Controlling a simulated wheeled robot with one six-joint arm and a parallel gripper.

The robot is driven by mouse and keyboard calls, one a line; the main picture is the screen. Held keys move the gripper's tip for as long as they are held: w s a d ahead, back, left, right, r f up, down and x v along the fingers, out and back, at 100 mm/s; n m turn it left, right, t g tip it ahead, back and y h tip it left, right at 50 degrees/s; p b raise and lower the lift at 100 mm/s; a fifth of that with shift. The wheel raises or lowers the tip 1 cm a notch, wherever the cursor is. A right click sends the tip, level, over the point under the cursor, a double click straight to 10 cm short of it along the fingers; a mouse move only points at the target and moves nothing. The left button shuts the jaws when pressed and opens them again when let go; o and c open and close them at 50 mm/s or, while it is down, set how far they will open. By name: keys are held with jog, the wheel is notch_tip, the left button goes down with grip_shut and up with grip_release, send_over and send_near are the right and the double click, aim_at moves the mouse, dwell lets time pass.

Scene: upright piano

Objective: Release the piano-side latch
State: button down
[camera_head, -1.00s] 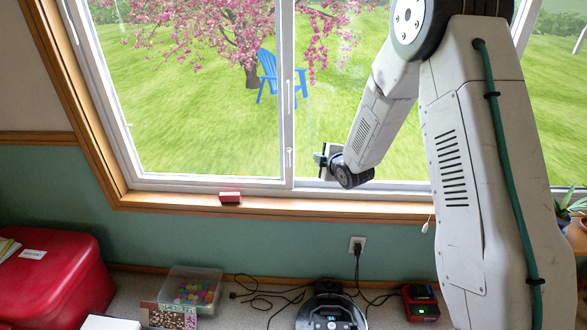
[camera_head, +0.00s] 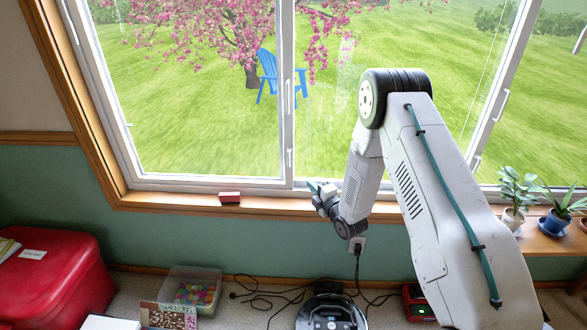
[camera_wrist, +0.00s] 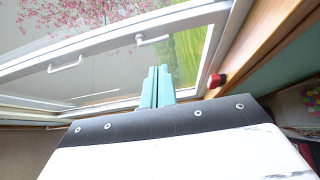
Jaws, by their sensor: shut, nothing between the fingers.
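The window has two white latch handles on its middle upright, an upper handle (camera_head: 288,97) and a lower handle (camera_head: 290,158). Two more white handles, an upper one (camera_head: 501,105) and a lower one (camera_head: 476,163), sit on the right upright. No piano is in view, so I cannot tell which latch is the piano-side one. My gripper (camera_head: 314,187) is low in front of the window, just right of the middle upright's foot. In the wrist view its teal fingers (camera_wrist: 157,86) are together and empty. A white handle (camera_wrist: 66,64) and a knobbed lever (camera_wrist: 150,40) show beyond them, apart from the fingertips.
A red block (camera_head: 229,198) lies on the wooden sill (camera_head: 165,202), left of my gripper. Potted plants (camera_head: 514,218) stand on the right. Below are a red chest (camera_head: 55,280), a clear bin of coloured balls (camera_head: 192,290), cables and a robot vacuum (camera_head: 330,310).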

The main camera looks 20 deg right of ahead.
aim_at(289, 163)
jog(key=x, duration=1.3)
jog(key=shift+w, duration=0.2)
